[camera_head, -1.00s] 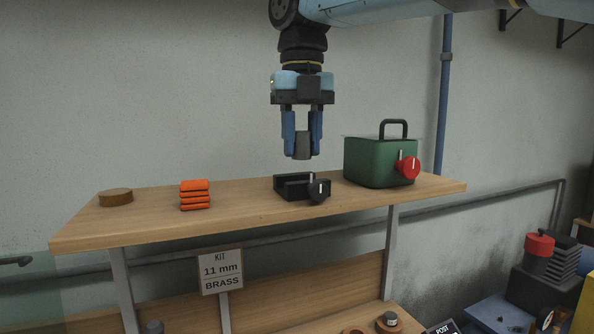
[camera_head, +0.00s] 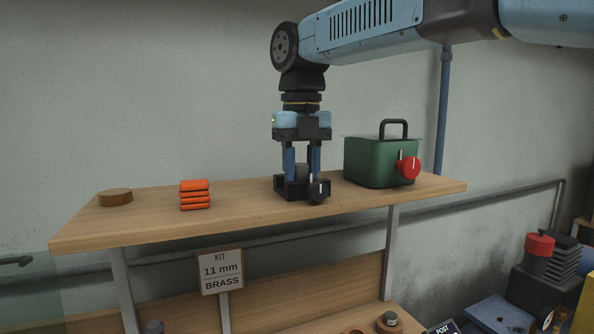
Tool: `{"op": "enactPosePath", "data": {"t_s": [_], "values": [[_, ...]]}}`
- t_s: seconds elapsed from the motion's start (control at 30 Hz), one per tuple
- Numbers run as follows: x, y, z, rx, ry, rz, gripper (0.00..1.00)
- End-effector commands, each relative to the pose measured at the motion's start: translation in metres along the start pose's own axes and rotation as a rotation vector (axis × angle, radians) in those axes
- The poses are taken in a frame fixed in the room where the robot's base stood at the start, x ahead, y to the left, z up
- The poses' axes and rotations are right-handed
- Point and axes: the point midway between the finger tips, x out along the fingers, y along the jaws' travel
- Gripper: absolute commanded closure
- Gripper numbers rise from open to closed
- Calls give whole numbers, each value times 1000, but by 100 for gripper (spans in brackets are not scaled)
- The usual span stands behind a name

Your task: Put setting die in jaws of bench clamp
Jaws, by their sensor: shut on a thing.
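My gripper (camera_head: 301,172) points straight down at the bench clamp and is shut on the setting die (camera_head: 301,169), a small dark grey piece between its blue fingers. The bench clamp (camera_head: 291,194) is a black block with a round knob at its front right, on the wooden shelf. The die is down at the clamp's jaws, with its lower part hidden behind the clamp's front. I cannot tell whether it touches the clamp's floor or jaws.
A green box (camera_head: 371,164) with a black handle and red knob stands close to the right of the clamp. Orange stacked pieces (camera_head: 195,195) and a round brown disc (camera_head: 116,197) lie to the left on the wooden shelf (camera_head: 150,229). The shelf between the orange pieces and clamp is clear.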

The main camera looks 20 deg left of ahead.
Motion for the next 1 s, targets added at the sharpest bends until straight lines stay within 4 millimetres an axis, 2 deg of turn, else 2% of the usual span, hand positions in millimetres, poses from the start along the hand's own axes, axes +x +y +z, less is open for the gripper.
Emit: {"op": "enactPosePath", "data": {"t_s": [0.03, 0.27, 0.6, 0.77, 1.0], "values": [[0, 0, 0, 0, 0, 0, 62], [0, 0, 0, 0, 0, 0, 40], [-4, 1, 0, -1, -1, 0, 39], [-24, 1, 1, -1, -4, 1, 39], [-71, 1, 1, -2, -3, 2, 39]]}}
